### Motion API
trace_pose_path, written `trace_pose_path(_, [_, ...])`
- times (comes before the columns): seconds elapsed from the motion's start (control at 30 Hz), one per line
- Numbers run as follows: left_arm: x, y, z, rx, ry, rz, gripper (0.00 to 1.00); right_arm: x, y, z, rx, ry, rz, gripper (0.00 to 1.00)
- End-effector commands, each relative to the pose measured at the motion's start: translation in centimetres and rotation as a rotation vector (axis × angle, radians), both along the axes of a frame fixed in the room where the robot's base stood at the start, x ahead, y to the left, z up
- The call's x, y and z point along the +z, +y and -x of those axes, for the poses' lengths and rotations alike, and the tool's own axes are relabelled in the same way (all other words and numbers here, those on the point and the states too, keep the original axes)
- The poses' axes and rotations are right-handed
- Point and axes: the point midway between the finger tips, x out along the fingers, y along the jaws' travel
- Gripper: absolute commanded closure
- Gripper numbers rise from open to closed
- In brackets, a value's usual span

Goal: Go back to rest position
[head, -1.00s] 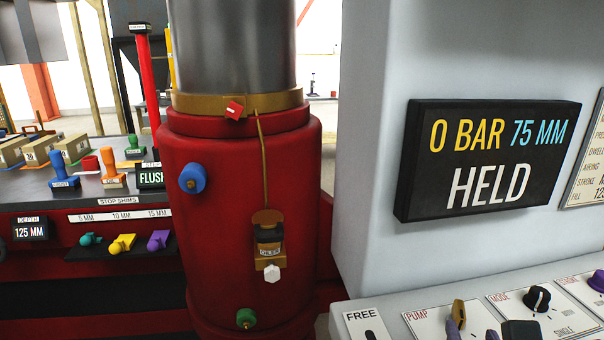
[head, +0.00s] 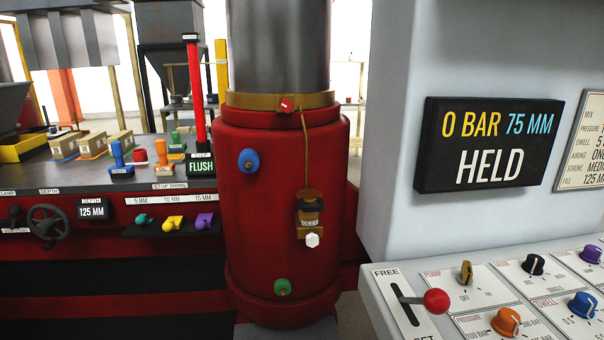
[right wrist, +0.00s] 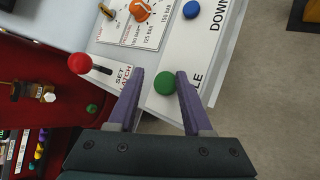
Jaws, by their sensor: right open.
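My right gripper (right wrist: 161,76) shows in the right wrist view with its two purple fingers apart and nothing held between them. A green round knob (right wrist: 165,83) appears in the gap between the fingers, on the sloping control panel; I cannot tell how far below the fingers it is. Neither gripper shows in the head view, and my left gripper is in no view. The control panel (head: 393,323) is at the lower right of the head view.
A red-ball lever (head: 436,301) stands up from the panel beside several knobs. The display (head: 500,145) reads 0 BAR 75 MM HELD. A red cylinder (head: 285,220) stands left of the white housing (head: 395,130). Grey floor (right wrist: 270,110) is open right of the panel.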

Motion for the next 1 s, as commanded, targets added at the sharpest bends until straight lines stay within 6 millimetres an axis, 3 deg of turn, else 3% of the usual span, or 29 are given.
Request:
trace_pose_path(0.27, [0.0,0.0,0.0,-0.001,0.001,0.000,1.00,1.3,2.1,7.2,-0.626,-0.043,-0.649,0.50])
trace_pose_path(0.57, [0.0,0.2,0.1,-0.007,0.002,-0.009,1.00,6.3,4.6,14.0,-1.262,-0.046,-1.168,0.50])
trace_pose_path(0.63, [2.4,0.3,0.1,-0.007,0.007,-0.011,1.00,9.2,4.8,14.3,-1.302,-0.044,-1.195,0.50])
trace_pose_path(0.87, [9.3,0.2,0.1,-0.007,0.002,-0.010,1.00,15.8,4.7,14.2,-1.294,-0.045,-1.190,0.50])
trace_pose_path(1.0, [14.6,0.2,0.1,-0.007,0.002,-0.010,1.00,21.2,4.7,14.2,-1.293,-0.045,-1.190,0.50])
